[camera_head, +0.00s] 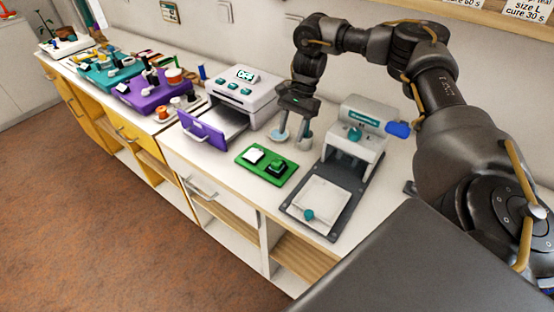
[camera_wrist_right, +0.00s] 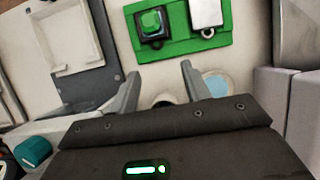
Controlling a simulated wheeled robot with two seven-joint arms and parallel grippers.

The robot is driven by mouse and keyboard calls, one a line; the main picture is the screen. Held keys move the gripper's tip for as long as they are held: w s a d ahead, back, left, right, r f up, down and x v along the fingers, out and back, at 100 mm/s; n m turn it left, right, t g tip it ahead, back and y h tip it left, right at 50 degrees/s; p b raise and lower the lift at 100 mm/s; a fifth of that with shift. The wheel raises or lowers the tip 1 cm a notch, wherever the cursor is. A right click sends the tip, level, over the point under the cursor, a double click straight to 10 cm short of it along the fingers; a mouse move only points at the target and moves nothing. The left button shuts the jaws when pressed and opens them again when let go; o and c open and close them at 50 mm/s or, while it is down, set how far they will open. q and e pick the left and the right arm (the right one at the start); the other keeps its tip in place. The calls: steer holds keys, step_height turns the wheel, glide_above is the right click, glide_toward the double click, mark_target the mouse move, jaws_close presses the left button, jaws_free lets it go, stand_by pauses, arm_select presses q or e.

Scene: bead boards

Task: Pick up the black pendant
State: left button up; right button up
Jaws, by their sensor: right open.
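The black pendant (camera_head: 276,168) lies on a green tray (camera_head: 254,170) on the counter, beside a white pendant (camera_head: 254,156). It is a small square with a green centre. In the right wrist view, the black pendant (camera_wrist_right: 151,22) shows a small loop on its near side, beyond the fingertips. My right gripper (camera_head: 292,134) is open and empty, behind the tray at its back right, apart from the pendant. It also shows in the wrist view (camera_wrist_right: 160,74) with its fingers spread. My left gripper is not in view.
A white press-like machine (camera_head: 354,133) on a dark base stands right of the tray. A white device (camera_head: 240,92) with an open purple door (camera_head: 202,131) stands left. Small round pieces, one light blue (camera_wrist_right: 215,84), lie by the gripper. Purple and teal boards sit farther left.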

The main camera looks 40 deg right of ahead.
mark_target(284, 160)
steer(key=shift+x, duration=1.4)
steer(key=shift+s+p+x, duration=0.1)
steer(key=shift+p+x, duration=0.25)
steer(key=shift+x, duration=0.95)
steer(key=shift+s+p+x, duration=0.15)
steer(key=shift+p+x, duration=0.15)
steer(key=shift+x, duration=0.95)
steer(key=shift+f, duration=0.1)
jaws_close()
steer(key=shift+r, duration=0.25)
